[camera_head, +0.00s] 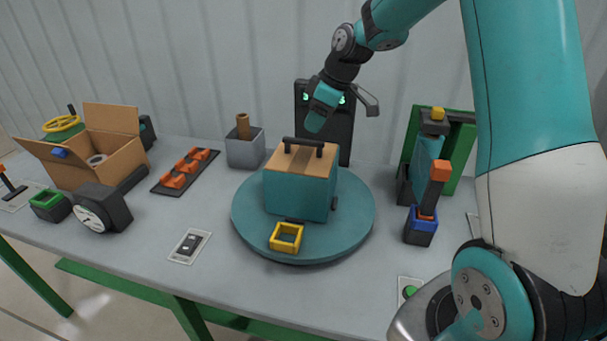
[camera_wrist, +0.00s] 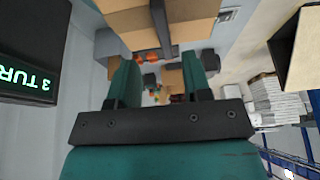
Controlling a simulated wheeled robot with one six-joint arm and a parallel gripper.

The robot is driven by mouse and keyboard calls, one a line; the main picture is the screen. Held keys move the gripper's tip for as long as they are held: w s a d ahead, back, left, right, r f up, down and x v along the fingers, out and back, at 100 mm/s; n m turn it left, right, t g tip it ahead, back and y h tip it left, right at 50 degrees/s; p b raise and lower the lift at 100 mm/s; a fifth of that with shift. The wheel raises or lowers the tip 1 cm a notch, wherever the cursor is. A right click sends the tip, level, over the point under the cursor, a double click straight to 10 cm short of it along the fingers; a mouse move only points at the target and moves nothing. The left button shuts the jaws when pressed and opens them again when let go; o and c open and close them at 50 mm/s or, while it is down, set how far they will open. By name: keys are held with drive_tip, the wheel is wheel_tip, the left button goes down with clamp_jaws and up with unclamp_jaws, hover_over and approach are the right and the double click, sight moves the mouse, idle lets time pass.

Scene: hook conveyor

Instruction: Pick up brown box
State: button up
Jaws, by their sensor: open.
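An open brown cardboard box (camera_head: 112,157) stands at the left of the table in the head view, flaps spread, with a pale ring-shaped thing inside. A teal box with a brown top (camera_head: 290,161) and a black handle (camera_head: 303,142) sits on a round teal turntable (camera_head: 245,222) at mid-table. My gripper (camera_head: 343,112) is above and behind this teal box, apart from it and far right of the cardboard box. In the wrist view my gripper (camera_wrist: 160,64) is open with nothing between its fingers. A brown surface with a black bar (camera_wrist: 160,22) shows beyond the fingertips.
A dark panel (camera_head: 340,132) stands behind the turntable; its green text shows in the wrist view (camera_wrist: 25,77). A grey bin (camera_head: 245,150), an orange-part rack (camera_head: 185,171) and a round gauge (camera_head: 92,217) lie leftward. A green frame with teal parts (camera_head: 428,155) stands at right.

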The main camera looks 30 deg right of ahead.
sight(305, 140)
drive_tip(key=shift+x, duration=1.05)
drive_tip(key=p+x, duration=0.1)
drive_tip(key=x, duration=0.1)
drive_tip(key=p+x, duration=0.2)
drive_tip(key=x, duration=0.1)
drive_tip(key=shift+s+a+f, duration=0.1)
drive_tip(key=shift+a+f, duration=0.15)
drive_tip(key=shift+a, duration=0.05)
drive_tip(key=shift+c, duration=0.4)
drive_tip(key=c, duration=0.7)
clamp_jaws()
drive_tip(key=shift+r, duration=0.1)
